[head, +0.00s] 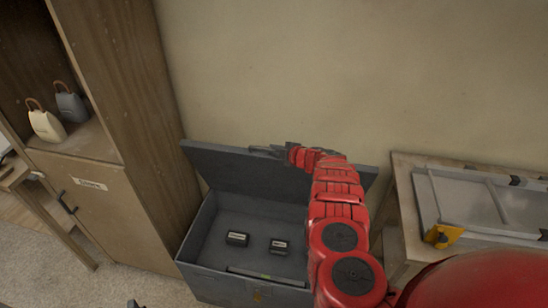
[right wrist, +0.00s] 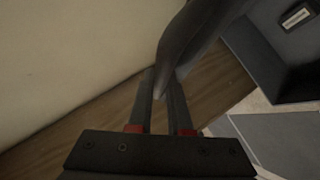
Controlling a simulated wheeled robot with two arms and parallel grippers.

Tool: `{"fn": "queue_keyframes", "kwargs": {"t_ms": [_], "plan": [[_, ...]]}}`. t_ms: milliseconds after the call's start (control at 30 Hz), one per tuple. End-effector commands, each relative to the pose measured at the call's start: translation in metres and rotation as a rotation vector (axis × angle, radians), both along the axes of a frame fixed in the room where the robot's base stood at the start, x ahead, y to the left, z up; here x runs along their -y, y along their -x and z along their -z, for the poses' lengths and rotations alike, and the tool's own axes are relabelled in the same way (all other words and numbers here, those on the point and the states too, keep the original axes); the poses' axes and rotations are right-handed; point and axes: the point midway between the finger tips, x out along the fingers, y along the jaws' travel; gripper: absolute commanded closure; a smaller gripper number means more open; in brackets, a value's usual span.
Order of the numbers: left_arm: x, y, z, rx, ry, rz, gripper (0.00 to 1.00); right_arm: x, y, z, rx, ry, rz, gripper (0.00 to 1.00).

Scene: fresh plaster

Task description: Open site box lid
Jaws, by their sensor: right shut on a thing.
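The grey site box (head: 205,226) stands on the floor against the wall, with its lid (head: 225,168) raised and the inside open to view. My right gripper (head: 268,151) is at the lid's top edge, shut on it. In the right wrist view, my right gripper's fingers (right wrist: 160,85) close on a dark grey edge of the lid (right wrist: 190,40). My arm hides the right part of the box and lid. A small dark tip at the bottom edge of the head view may be my left gripper; its jaws cannot be made out.
Two small dark packs (head: 237,239) (head: 279,246) lie inside the box. A wooden cabinet (head: 105,205) with two small bags on its shelf stands close on the left. Carpet lies in front of the cabinet.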

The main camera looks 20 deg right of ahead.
Motion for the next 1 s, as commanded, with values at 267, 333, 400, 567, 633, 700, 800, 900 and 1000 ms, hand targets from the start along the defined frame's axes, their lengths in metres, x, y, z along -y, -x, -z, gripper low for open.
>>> {"fn": "queue_keyframes", "kwargs": {"t_ms": [267,333,400,567,633,700,800,900,1000], "plan": [[0.0000,0.0000,0.0009,0.000,0.000,0.000,0.50,0.0014,-0.0011,0.0005,-0.004,0.002,0.001,1.00],[0.0000,0.0000,0.0009,0.000,0.000,0.000,0.50,0.0014,-0.0011,0.0005,-0.004,0.002,0.001,1.00],[0.0000,0.0000,0.0009,0.000,0.000,0.000,0.50,0.0015,-0.0010,0.0005,-0.004,0.002,0.001,1.00],[0.0000,0.0000,0.0008,0.000,0.000,0.000,0.50,0.0016,-0.0012,0.0002,-0.003,0.002,0.002,0.63],[0.0000,0.0000,0.0008,0.000,0.000,0.000,0.50,0.0015,-0.0013,0.0000,-0.003,0.002,0.002,0.53],[0.0000,0.0000,0.0008,0.000,0.000,0.000,0.50,0.0014,-0.0012,0.0002,-0.004,0.002,0.001,0.53],[0.0000,0.0000,0.0008,0.000,0.000,0.000,0.50,0.0013,-0.0011,0.0003,-0.004,0.002,0.001,0.53],[0.0000,0.0000,0.0008,0.000,0.000,0.000,0.50,0.0013,-0.0011,0.0003,-0.003,0.001,0.000,0.53],[0.0000,0.0000,-0.0021,0.000,0.000,0.000,0.50,0.0013,-0.0002,-0.0010,-0.003,0.001,0.000,0.53]]}}
